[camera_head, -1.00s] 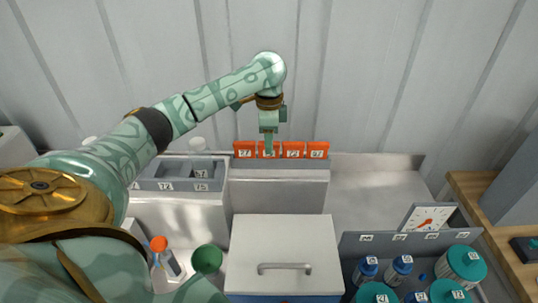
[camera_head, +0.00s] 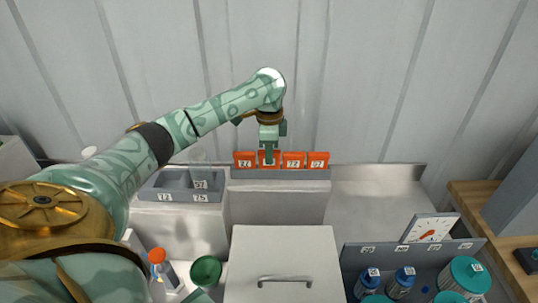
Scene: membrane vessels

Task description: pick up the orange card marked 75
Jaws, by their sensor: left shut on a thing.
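Several orange cards stand in a row on a grey ledge (camera_head: 280,174) near the back wall, each with a small white number label. My left gripper (camera_head: 269,160) reaches down from above and is shut on the second orange card from the left (camera_head: 262,165). The fingers cover most of that card's label, so I cannot read its number. The card still stands in line with its neighbours: one orange card (camera_head: 245,160) to the left, and two (camera_head: 293,160) (camera_head: 318,160) to the right. My right gripper is not in view.
A grey tray (camera_head: 176,195) with labels stands left of the ledge. A white lidded box (camera_head: 281,250) with a handle is in front. A green cup (camera_head: 206,270) and an orange-capped bottle (camera_head: 157,257) stand front left. A rack (camera_head: 390,250) with blue and teal-capped vessels is at right.

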